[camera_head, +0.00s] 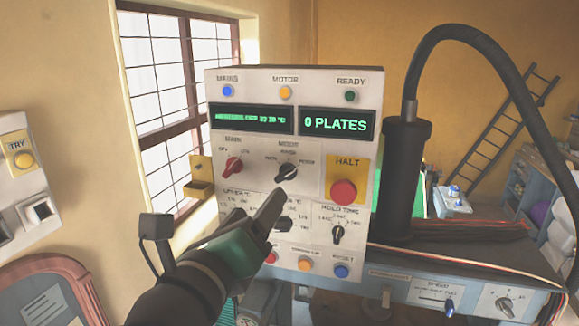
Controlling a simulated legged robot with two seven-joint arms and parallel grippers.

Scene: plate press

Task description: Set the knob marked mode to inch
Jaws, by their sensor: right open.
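The knob marked mode (287,172) is a small black pointer knob in the upper middle of the white control panel (310,85). Small position labels surround it, too blurred to read with certainty. I cannot tell which one its pointer marks. My right gripper (274,202) reaches up from the bottom, with its dark fingers just below and left of the mode knob. It appears apart from the knob and holds nothing that I can see. It covers part of the lower dials. My left gripper is not in view.
The red main knob (233,166) sits left of the mode knob, and the red halt button (343,191) sits to the right. The hold time knob (338,233) is lower right. A black column with a thick hose (407,150) stands right of the panel.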

